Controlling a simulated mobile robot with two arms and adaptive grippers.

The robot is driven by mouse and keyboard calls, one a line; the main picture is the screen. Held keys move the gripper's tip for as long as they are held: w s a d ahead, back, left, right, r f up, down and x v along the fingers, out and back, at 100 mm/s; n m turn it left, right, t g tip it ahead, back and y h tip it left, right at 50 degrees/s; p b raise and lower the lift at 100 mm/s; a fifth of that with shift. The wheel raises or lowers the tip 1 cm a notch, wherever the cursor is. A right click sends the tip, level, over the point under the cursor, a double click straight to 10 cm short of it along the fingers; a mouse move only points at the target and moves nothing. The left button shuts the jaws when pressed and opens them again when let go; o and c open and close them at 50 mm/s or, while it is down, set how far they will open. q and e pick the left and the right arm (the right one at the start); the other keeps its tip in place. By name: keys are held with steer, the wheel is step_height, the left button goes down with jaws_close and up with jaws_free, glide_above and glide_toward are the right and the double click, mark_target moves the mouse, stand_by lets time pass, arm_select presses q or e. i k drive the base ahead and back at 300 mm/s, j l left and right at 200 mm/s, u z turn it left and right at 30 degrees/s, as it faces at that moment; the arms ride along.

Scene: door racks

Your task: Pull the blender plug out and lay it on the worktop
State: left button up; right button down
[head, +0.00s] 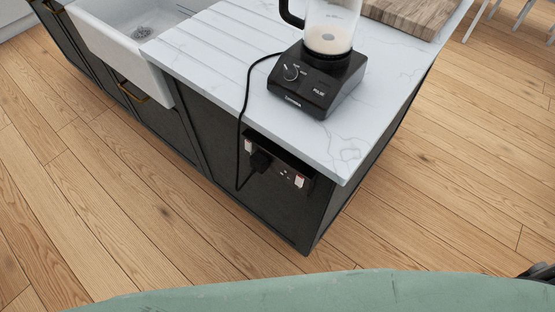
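The black blender (318,80) stands on the white marbled worktop (220,55), with pale liquid in its clear jug. Its black cord (240,125) runs over the worktop's front edge, hangs in a loop and comes back up to the plug. The black plug (261,161) sits in the left part of a dark double socket (287,177) on the cabinet's end panel, under the worktop overhang. The socket's right outlet is empty. A dark piece at the lower right edge appears to be part of my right gripper (540,272), cut off, away from the plug. My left gripper is out of view.
A white sink (120,45) is at the upper left and a wooden board (412,15) lies at the back of the worktop. The ribbed drainer and worktop left of the blender are clear. Wooden floor (110,190) surrounds the cabinet. White chair legs show at the upper right.

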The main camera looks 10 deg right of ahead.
mark_target(258, 162)
steer(key=z, duration=0.65)
steer(key=i+j+z, duration=0.1)
steer(key=j+z, duration=1.25)
steer(key=k+j, duration=0.1)
steer(key=j, duration=0.3)
steer(key=k+j+z, duration=0.1)
steer(key=j, duration=0.25)
steer(key=k+j, duration=0.1)
steer(key=j, duration=0.3)
steer(key=k+j, duration=0.1)
steer(key=j, duration=0.25)
steer(key=z, duration=0.05)
